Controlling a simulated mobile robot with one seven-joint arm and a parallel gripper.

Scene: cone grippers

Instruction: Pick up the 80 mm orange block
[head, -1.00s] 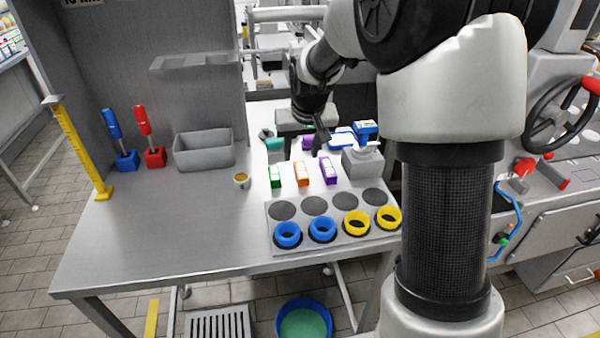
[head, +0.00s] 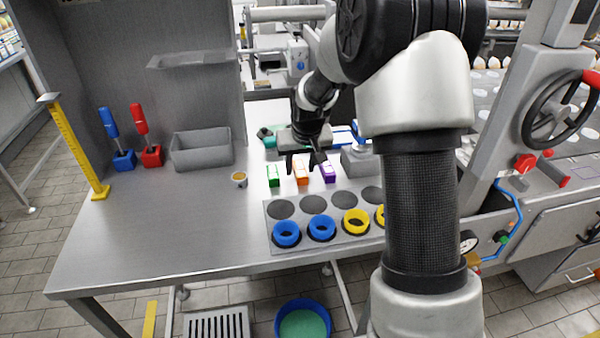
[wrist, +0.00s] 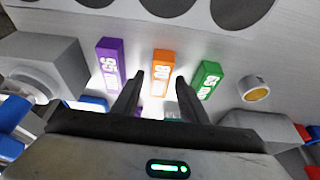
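The orange block (head: 301,174) stands on the metal table between the green block (head: 273,175) and the purple block (head: 328,173). In the wrist view the orange block (wrist: 163,65) carries a white "80" label and lies just beyond my fingertips, roughly centred between them. My gripper (head: 303,165) is open and hangs above and behind the orange block in the head view. In the wrist view its two fingers (wrist: 158,82) are apart with nothing held between them. The purple block (wrist: 111,65) and the green block (wrist: 205,80) flank the orange one closely.
A grey plate (head: 350,238) with dark discs and blue and yellow rings lies in front of the blocks. A small cup (head: 239,179) and a grey bin (head: 202,150) stand to the left. A grey box (head: 358,160) stands to the right. The table's left front is clear.

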